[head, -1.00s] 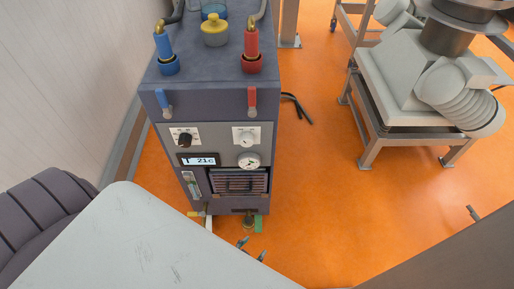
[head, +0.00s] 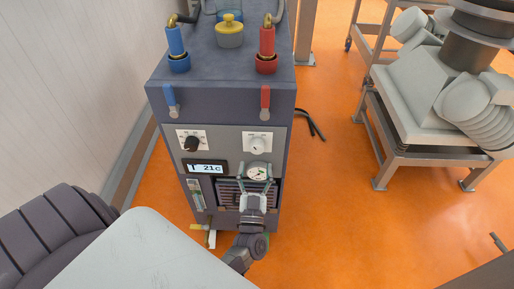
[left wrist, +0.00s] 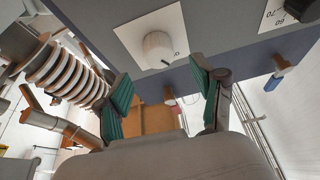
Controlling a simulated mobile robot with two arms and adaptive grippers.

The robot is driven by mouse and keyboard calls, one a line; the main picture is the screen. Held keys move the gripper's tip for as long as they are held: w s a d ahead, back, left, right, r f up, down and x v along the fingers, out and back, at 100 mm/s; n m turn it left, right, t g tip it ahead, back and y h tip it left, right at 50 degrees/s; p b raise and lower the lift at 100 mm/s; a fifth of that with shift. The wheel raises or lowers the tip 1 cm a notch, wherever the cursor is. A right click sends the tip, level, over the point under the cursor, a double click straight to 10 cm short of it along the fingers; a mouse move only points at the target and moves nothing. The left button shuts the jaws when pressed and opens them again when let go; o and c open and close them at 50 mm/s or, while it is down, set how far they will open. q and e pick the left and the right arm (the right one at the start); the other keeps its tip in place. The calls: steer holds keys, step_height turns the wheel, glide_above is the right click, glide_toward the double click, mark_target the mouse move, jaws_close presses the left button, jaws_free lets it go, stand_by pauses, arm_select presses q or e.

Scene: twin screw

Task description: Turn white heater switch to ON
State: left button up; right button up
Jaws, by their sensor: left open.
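The white heater switch (head: 258,145) is a round white knob on a white plate, at the upper right of the heater unit's (head: 221,97) front panel. In the left wrist view the white knob (left wrist: 157,48) and its plate show near the top centre, just beyond the fingertips. In the left wrist view the gap between the fingers (left wrist: 160,74) lies below the knob. My right gripper is not in view.
A black knob (head: 191,144) sits left of the white one, above a display (head: 206,168) reading 21c. Blue (head: 171,98) and red (head: 265,100) levers hang above the knobs. A grey machine on a frame (head: 420,115) stands right. Orange floor lies between.

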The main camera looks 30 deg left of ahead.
mark_target(257, 150)
arm_select(q)
steer(key=x, duration=0.6)
steer(key=shift+w+p, duration=0.15)
steer(key=shift+p, duration=0.15)
steer(key=shift+c, duration=0.2)
steer(key=c, duration=1.1)
